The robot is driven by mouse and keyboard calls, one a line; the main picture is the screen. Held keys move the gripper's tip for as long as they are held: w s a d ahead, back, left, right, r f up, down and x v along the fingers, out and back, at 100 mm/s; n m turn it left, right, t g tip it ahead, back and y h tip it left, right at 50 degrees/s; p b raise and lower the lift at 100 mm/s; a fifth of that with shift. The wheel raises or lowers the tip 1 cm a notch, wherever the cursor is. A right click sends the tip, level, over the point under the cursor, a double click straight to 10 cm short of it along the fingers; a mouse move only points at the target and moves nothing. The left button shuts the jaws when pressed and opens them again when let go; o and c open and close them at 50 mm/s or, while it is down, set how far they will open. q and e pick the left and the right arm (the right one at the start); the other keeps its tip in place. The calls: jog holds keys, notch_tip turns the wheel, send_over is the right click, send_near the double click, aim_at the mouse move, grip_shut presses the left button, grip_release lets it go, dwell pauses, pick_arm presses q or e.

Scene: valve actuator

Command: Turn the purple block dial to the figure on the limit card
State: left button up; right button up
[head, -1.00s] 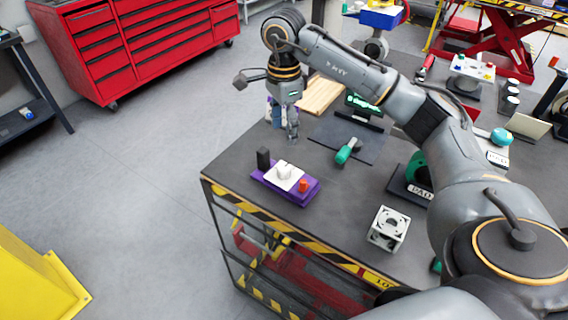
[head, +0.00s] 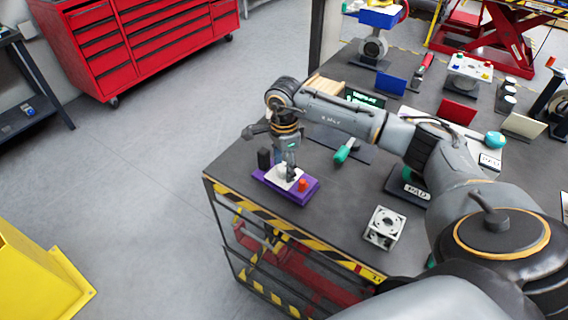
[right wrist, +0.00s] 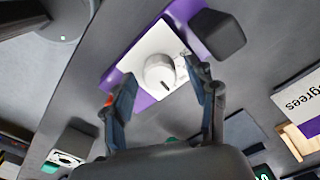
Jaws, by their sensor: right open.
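The purple block (head: 300,197) sits near the table's front left corner, with a white plate and a round white dial (right wrist: 158,70) on top. A short dark mark shows on the dial in the right wrist view. My right gripper (head: 290,176) points down over the block, and its open fingers (right wrist: 158,90) stand on either side of the dial, apart from it. A white card with a purple edge (right wrist: 300,103) shows in the right wrist view, reading "egrees" upside down; its figure is out of frame. My left gripper is not in view.
A dark upright block (head: 264,159) and an orange button (head: 303,185) are beside the dial. A green-handled tool (head: 345,151), a grey cube fixture (head: 384,228) and a black screen with green text (head: 365,98) are on the table.

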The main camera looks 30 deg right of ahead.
aim_at(284, 167)
jog(key=c, duration=1.2)
jog(key=shift+o, duration=0.2)
jog(key=shift+f+m+b, duration=0.1)
jog(key=shift+m+b, duration=0.2)
jog(key=shift+b, duration=0.35)
jog(key=o, duration=1.2)
jog(key=shift+c, duration=0.2)
notch_tip(284, 167, up, 12)
jog(key=shift+a, duration=0.1)
